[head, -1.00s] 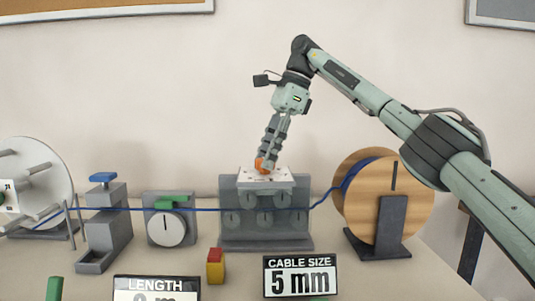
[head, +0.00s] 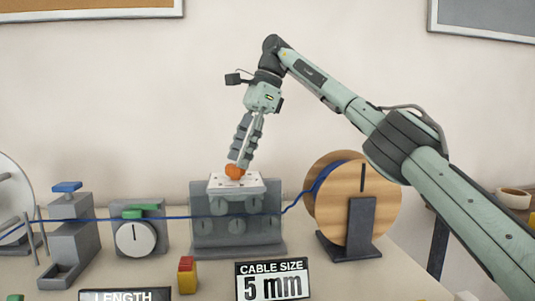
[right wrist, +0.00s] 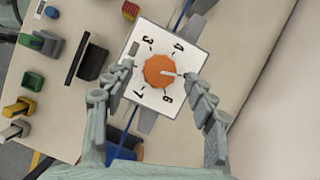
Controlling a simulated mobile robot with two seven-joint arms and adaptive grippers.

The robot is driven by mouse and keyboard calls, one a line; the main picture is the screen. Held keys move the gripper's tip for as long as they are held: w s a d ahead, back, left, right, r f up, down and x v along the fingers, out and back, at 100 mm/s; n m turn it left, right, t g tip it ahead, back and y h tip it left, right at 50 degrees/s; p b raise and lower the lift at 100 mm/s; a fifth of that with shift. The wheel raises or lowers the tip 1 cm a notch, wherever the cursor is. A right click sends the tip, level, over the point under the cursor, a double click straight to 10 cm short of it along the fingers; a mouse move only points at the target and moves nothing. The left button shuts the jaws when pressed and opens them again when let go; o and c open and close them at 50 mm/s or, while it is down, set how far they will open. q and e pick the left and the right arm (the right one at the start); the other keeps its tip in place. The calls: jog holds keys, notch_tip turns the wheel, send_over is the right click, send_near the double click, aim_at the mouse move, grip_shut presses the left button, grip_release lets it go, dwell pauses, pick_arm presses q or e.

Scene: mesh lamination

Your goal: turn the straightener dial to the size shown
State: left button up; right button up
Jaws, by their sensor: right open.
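The straightener (head: 237,240) is a grey block with rollers, under a white dial plate (head: 250,184). An orange dial (head: 235,171) sits on the plate. In the right wrist view the orange dial (right wrist: 157,70) has a white mark pointing right, between the printed 4 and 6; a fingertip covers the plate there. My right gripper (head: 241,160) is over the dial. In the right wrist view the gripper (right wrist: 160,73) is open, its fingers on either side of the dial with gaps. The sign (head: 272,281) reads CABLE SIZE 5 mm. My left gripper is not in view.
A blue cable (head: 160,216) runs through the straightener to a wooden spool (head: 376,200) at right. A white-faced gauge (head: 136,238) and a grey device with a blue top (head: 68,187) stand left. A red-and-yellow block (head: 187,276) and the LENGTH sign (head: 125,296) are in front.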

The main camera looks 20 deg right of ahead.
jog(key=d, duration=1.2)
jog(key=shift+s, duration=0.15)
jog(key=shift+a, duration=0.1)
